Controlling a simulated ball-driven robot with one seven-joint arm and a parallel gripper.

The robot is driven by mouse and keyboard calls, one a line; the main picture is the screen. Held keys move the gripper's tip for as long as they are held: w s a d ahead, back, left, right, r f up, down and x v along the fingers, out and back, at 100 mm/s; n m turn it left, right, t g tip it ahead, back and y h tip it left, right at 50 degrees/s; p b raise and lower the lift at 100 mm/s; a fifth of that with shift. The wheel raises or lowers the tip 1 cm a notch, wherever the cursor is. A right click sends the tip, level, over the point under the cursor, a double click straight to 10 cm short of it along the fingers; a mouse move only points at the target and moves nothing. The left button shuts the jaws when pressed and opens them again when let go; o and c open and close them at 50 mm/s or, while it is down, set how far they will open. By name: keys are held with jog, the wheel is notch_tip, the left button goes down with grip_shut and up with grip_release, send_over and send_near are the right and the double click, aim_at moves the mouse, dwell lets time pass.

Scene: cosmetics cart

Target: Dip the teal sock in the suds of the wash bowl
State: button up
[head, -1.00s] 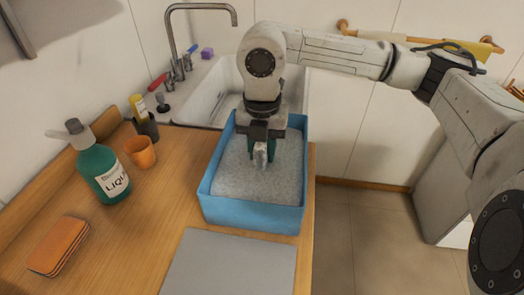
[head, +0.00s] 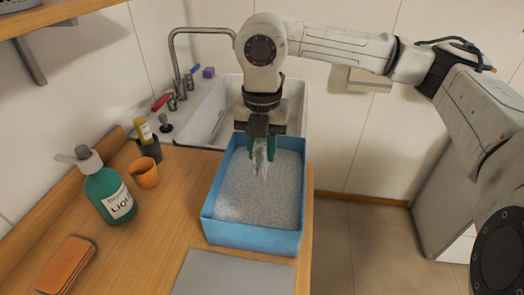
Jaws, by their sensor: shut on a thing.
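The blue wash bowl (head: 252,240) is a rectangular tub on the counter, filled with whitish-grey suds (head: 258,200). My gripper (head: 262,143) points down over the far part of the bowl and is shut on the teal sock (head: 271,150). Teal cloth shows on both sides below the jaws. A pale, whitish streak hangs between the teal parts; I cannot tell whether it is foam or water. I cannot tell whether the sock's lower end touches the suds.
A sink (head: 222,110) with a tap (head: 176,70) lies behind the bowl. A teal liquid bottle (head: 108,188), an orange cup (head: 145,172) and an orange sponge-like block (head: 66,264) stand to the left. A grey mat (head: 235,275) lies in front. A shelf (head: 60,14) overhangs at upper left.

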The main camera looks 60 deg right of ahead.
jog(key=shift+r+p, duration=0.75)
jog(key=shift+r, duration=1.25)
jog(key=shift+d, duration=0.1)
